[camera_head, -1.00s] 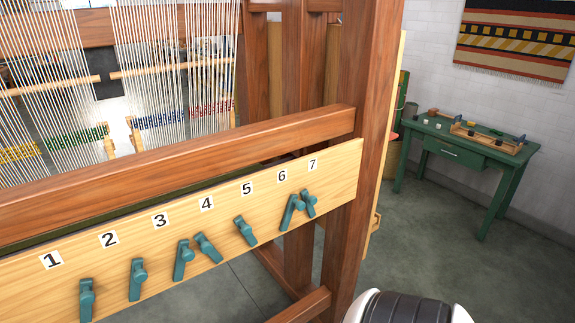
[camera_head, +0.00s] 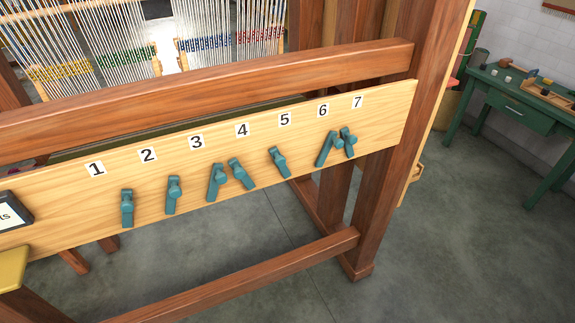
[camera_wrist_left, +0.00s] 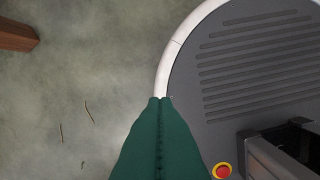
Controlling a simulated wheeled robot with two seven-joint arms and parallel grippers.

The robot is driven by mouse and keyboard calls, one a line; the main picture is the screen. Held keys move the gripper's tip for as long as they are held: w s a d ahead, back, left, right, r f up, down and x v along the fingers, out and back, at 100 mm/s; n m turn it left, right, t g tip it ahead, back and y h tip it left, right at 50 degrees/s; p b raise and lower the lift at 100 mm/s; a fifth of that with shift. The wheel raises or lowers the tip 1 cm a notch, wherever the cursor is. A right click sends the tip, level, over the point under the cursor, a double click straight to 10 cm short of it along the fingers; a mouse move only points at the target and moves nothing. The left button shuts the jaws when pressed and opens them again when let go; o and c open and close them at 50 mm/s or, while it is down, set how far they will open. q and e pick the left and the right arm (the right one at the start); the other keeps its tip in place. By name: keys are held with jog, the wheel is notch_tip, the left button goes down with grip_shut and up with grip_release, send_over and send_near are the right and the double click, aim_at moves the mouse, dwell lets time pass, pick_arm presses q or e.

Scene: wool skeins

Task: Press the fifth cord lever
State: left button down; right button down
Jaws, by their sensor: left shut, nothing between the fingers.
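A pale wooden board (camera_head: 305,144) runs across the head view, with teal levers under labels 1 to 7. The fifth lever (camera_head: 279,161) hangs under the label 5 (camera_head: 285,119) and is tilted, its lower end to the right. The fourth lever (camera_head: 240,174) is to its left and the sixth lever (camera_head: 327,148) to its right, both apart from it. My left gripper (camera_wrist_left: 161,98) is shut and empty in the left wrist view, over the grey floor beside my base. No lever shows in that view. Neither gripper shows in the head view.
A reddish wooden beam (camera_head: 215,93) runs above the board, and a lower rail (camera_head: 255,272) crosses below it. A thick post (camera_head: 385,195) stands at the right end. A dark labelled box (camera_head: 14,213) is at the left edge. A green table (camera_head: 520,118) stands far right.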

pick_arm(q)
jog(key=shift+s, duration=0.25)
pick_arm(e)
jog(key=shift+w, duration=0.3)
pick_arm(q)
jog(key=shift+a, duration=0.15)
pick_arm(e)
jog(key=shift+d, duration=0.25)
